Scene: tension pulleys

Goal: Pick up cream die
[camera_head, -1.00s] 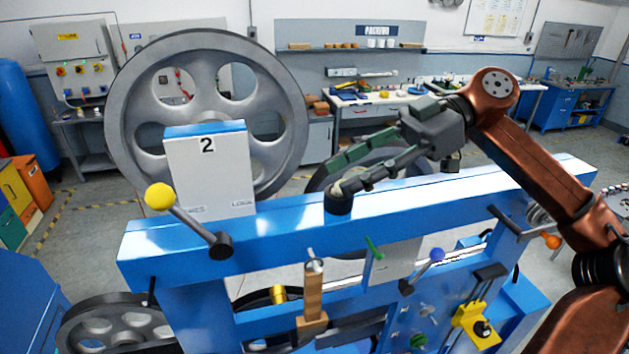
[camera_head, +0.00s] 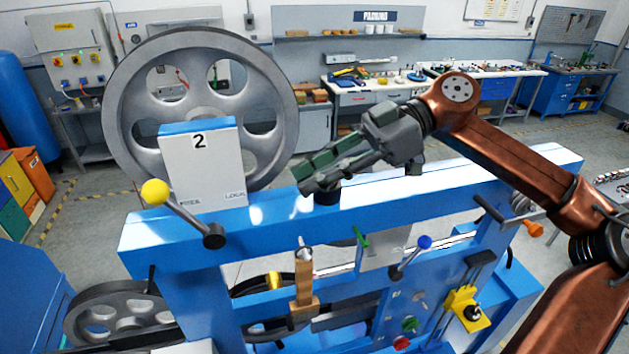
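My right gripper (camera_head: 303,179) reaches in from the right, above the blue machine's top beam (camera_head: 270,215). Its two green and dark fingers point left and slightly down, with their tips close together. I cannot tell whether anything is between them. A short black cylinder (camera_head: 326,197) stands on the beam just under the fingers, which cover its top. I cannot make out the cream die now; it may be hidden behind the fingers. My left gripper is not in view.
A lever with a yellow knob (camera_head: 155,193) and a grey box marked 2 (camera_head: 205,170) stand left of the gripper, before a large grey wheel (camera_head: 125,110). A wooden-handled part (camera_head: 304,280) and a blue-knobbed lever (camera_head: 424,243) are below the beam.

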